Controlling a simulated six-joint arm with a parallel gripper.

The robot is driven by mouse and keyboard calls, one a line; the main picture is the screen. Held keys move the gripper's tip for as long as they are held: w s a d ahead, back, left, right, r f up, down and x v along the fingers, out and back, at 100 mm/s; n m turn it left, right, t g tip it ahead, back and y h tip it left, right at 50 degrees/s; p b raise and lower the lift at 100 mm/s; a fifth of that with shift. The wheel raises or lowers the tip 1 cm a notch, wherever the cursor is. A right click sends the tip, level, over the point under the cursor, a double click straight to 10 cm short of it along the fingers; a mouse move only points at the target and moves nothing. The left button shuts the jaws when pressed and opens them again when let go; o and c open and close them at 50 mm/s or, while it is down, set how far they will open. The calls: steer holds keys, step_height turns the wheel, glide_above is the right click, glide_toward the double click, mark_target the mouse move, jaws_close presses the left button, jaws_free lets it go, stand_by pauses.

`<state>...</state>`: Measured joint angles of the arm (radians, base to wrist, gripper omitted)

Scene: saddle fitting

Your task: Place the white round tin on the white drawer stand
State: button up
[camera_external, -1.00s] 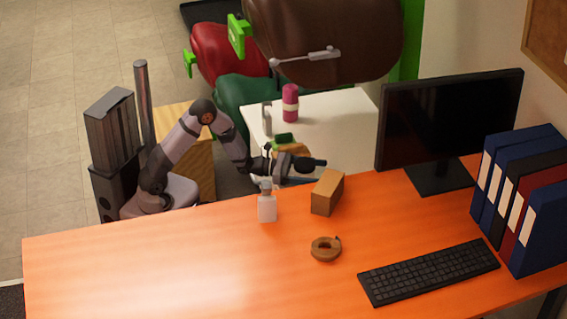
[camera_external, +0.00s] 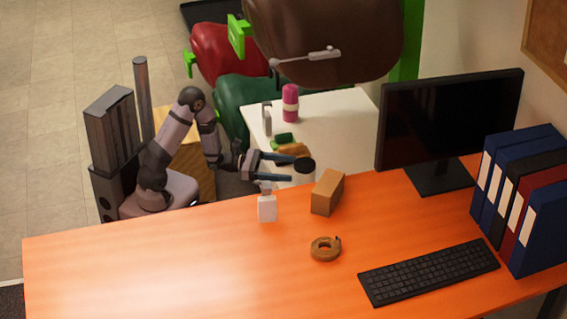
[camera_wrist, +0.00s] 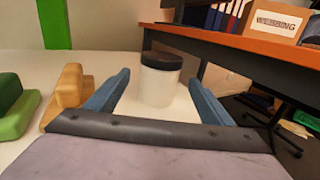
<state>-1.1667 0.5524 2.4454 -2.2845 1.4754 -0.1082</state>
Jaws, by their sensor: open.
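The white round tin (camera_external: 304,178) has a black lid and stands upright at the near edge of the white drawer stand (camera_external: 345,125). In the wrist view the tin (camera_wrist: 158,88) is on the stand's white top (camera_wrist: 125,112), between and a little beyond my two blue fingertips. My gripper (camera_external: 293,165) is open, reaching toward the tin from the left with a finger on either side. The wrist view shows gaps between the fingers and the tin. The stand's front is largely hidden behind the orange desk.
A green block (camera_external: 282,141), a tan block (camera_external: 293,150), a magenta bottle (camera_external: 290,104) and a grey upright item (camera_external: 266,118) share the stand. The orange desk (camera_external: 160,260) holds a white bottle (camera_external: 267,208) and a brown box (camera_external: 327,192) close to my gripper.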

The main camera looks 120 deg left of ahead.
steer(key=shift+s+d, duration=0.15)
steer(key=shift+s, duration=0.3)
steer(key=w+d+f+m+g+h, duration=0.1)
steer(key=w+d+m+g+h, duration=0.1)
steer(key=d+m+h, duration=0.65)
steer(key=w+d+m+g+h, duration=0.1)
steer(key=w+d+m+h, duration=0.25)
steer(key=d, duration=1.05)
steer(key=s+d+f+m+g+h, duration=0.45)
steer(key=s+d+m+g, duration=0.55)
steer(key=d, duration=0.5)
steer(key=s+a+f+m+g+y, duration=0.2)
steer(key=s+f+m+g+y, duration=0.4)
steer(key=s+m, duration=0.4)
steer(key=w+a+m+y, duration=0.1)
steer(key=m, duration=0.1)
steer(key=w+a+r+m+t+y, duration=0.1)
steer(key=m+y, duration=0.1)
steer(key=m, duration=0.1)
steer(key=w+a+r+m+y, duration=0.1)
steer(key=m+y, duration=0.1)
steer(key=shift+w+a+m+t, duration=0.1)
steer(key=shift+a+m+t, duration=0.2)
steer(key=shift+a+t, duration=0.1)
